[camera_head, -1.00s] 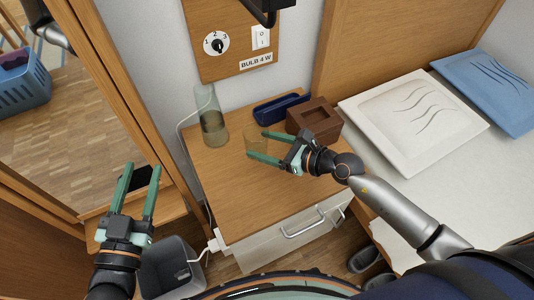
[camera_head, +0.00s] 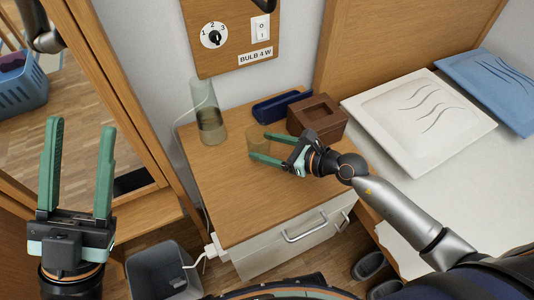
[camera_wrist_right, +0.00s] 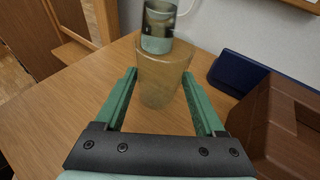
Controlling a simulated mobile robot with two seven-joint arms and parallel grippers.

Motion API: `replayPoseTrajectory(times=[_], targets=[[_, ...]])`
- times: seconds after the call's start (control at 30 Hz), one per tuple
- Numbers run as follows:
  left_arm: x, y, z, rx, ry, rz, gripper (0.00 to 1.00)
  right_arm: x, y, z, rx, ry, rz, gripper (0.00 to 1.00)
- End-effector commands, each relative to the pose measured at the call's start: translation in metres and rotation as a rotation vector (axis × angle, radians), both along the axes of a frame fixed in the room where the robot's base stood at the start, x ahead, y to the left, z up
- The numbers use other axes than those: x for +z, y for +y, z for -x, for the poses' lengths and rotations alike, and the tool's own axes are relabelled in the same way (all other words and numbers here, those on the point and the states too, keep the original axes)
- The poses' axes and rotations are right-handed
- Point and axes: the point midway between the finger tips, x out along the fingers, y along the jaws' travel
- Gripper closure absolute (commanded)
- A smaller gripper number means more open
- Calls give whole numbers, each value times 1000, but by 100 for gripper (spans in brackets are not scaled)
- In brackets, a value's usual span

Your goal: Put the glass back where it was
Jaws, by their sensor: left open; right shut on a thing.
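The glass (camera_head: 257,140) is a small amber see-through tumbler. It is upright at the nightstand's (camera_head: 230,200) top, in front of the bottle, and seems to stand on the wood. My right gripper (camera_head: 261,147) is shut on the glass, one finger on each side. In the right wrist view the glass (camera_wrist_right: 162,85) sits between the green fingers of that gripper (camera_wrist_right: 159,75). My left gripper (camera_head: 81,125) is open and empty, off to the left of the nightstand.
A blue case (camera_head: 282,107) and a brown wooden box (camera_head: 317,116) lie to the right. A grey bin (camera_head: 160,268) is below left. The nightstand's front top is clear. A bed with pillows is right.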

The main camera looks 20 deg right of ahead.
Motion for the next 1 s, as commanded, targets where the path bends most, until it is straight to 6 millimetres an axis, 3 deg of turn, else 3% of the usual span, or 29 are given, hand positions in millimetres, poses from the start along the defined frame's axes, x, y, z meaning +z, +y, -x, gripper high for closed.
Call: replayPoseTrajectory(times=[0.03, 0.1, 0.57, 0.6, 0.8, 1.0], targets=[[-14, 0, -2, -5, 16, 4, 50, -9, 0, 0, 0, -2, -2, 100], [-17, -1, -3, -10, 21, 8, 50, -11, 0, 0, 0, -2, -2, 100], [-19, -1, -3, -13, 27, 12, 50, -14, 0, 0, 0, -1, -1, 100], [-18, -1, -3, -14, 28, 12, 50, -13, 0, 0, 0, 0, 0, 24], [-18, -1, -3, -14, 28, 12, 50, -13, 0, 0, 1, 0, 0, 1], [-18, -1, -3, -14, 28, 12, 50, -13, 0, 0, 1, 0, 0, 0]])
